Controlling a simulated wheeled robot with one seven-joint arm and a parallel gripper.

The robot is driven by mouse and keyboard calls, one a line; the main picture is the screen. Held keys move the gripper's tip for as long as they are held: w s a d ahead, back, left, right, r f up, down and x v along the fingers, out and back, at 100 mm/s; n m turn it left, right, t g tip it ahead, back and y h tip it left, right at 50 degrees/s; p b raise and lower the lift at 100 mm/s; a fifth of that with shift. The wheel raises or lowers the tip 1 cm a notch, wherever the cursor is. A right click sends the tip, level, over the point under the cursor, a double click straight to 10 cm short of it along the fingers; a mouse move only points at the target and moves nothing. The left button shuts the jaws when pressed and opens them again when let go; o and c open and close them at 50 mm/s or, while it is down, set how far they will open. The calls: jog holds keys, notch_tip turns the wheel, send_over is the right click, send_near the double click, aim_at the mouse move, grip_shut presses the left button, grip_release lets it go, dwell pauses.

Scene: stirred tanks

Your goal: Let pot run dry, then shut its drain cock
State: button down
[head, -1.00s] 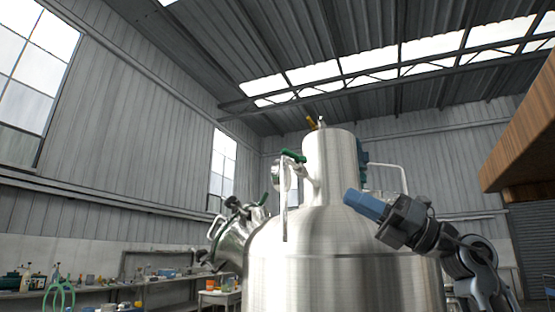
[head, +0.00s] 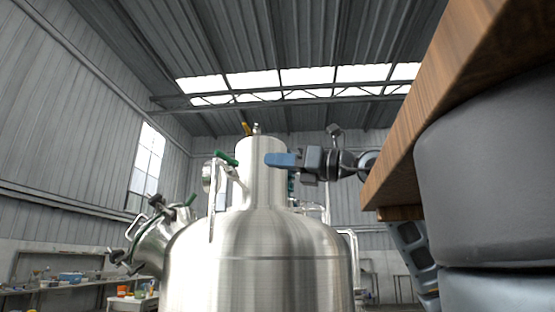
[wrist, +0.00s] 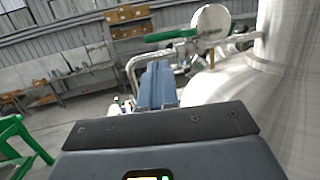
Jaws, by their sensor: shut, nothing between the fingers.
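A large stainless steel pot (head: 258,262) with a domed top and a narrower neck fills the lower middle of the head view. A green-handled valve (head: 226,158) sits on a pipe left of the neck. In the wrist view the green handle (wrist: 171,35) lies beyond my fingers. My gripper (head: 268,159) has blue fingers, shut and empty, and shows in front of the neck in the head view. In the wrist view my gripper (wrist: 158,68) points past the pot's shoulder (wrist: 232,82). The pot's underside is out of view, and I cannot make out a drain cock.
A wooden slab (head: 440,95) over a dark grey rounded body (head: 490,165) blocks the near right. An angled side port with clamps (head: 152,238) sticks out left of the pot. Benches with small items (head: 62,284) stand at the left. A green frame (wrist: 18,140) shows in the wrist view.

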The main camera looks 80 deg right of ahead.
aim_at(224, 157)
jog(key=p+x, duration=0.2)
jog(key=x, duration=0.8)
jog(key=shift+w+p, duration=0.2)
jog(key=shift+p, duration=0.2)
jog(key=shift+w+a+f+b, duration=0.15)
jog(key=shift+w+b, duration=0.2)
jog(key=shift+b, duration=0.3)
jog(key=shift+w, duration=0.1)
